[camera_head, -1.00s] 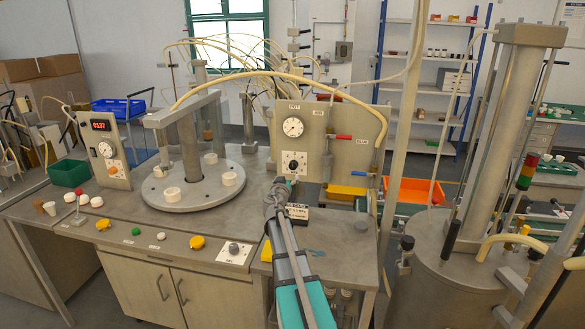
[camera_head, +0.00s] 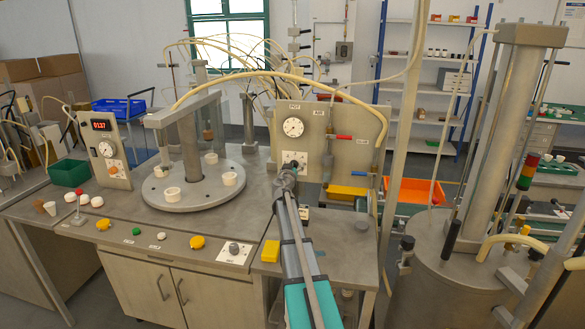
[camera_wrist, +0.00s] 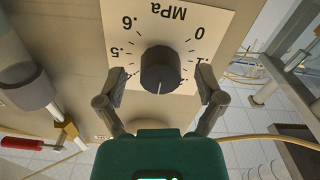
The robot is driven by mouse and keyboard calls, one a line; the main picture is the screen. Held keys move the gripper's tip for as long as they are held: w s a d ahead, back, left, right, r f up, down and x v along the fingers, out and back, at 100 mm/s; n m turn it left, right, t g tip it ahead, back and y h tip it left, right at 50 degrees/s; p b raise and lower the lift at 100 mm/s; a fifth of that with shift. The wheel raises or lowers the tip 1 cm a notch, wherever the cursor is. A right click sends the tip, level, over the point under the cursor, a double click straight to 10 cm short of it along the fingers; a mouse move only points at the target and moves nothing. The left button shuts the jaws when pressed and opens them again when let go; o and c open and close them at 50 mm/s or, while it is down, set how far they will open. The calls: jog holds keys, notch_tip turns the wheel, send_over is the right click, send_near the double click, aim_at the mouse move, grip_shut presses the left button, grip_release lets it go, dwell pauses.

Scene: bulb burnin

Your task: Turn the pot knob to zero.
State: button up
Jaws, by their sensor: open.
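The pot knob is a dark round knob (camera_wrist: 160,70) on a white MPa scale plate (camera_wrist: 183,22), which appears upside down in the wrist view. A pale mark on the knob points down in that picture, away from the 0 at upper right; the number there is hidden. My gripper (camera_wrist: 160,88) is open, with one finger on each side of the knob and visible gaps between. In the head view my gripper (camera_head: 287,177) is just in front of the white plate (camera_head: 294,156), below the round gauge (camera_head: 293,127) on the grey panel (camera_head: 345,160).
Right of the knob, a vertical cylinder (camera_head: 328,160) and a red-handled valve (camera_head: 343,137) stand close on the panel. A second panel with a red display (camera_head: 101,124) is at the left. A round turntable plate (camera_head: 180,200) and a yellow block (camera_head: 270,251) are on the bench.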

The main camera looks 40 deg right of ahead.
jog(key=c, duration=1.1)
jog(key=shift+c, duration=0.2)
